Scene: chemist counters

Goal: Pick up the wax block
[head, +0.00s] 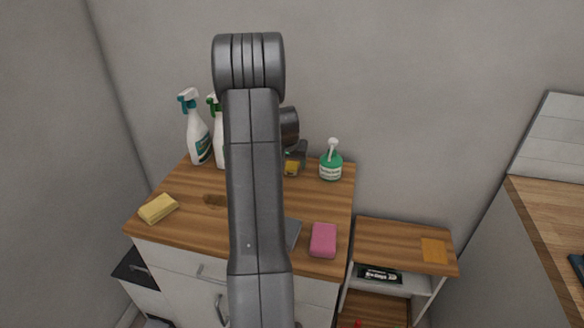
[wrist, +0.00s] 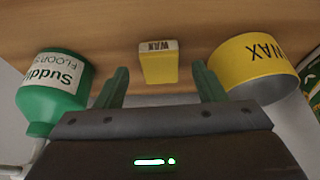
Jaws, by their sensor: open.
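The wax block is a small yellow block marked WAX (wrist: 158,64). In the wrist view it stands on the wood top, between and just beyond the fingertips of my gripper (wrist: 160,82). The two green fingers are apart, with a gap on each side of the block. In the head view a small yellow patch, likely the block (head: 291,169), shows at the back of the counter, just below my gripper (head: 297,155), which my arm partly hides.
A green bottle (wrist: 55,88) stands close left of the fingers and a yellow wax tin (wrist: 253,62) close right. On the wooden counter (head: 180,228) lie a yellow sponge (head: 158,208) and a pink block (head: 323,240). Spray bottles (head: 198,135) stand at the back left.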

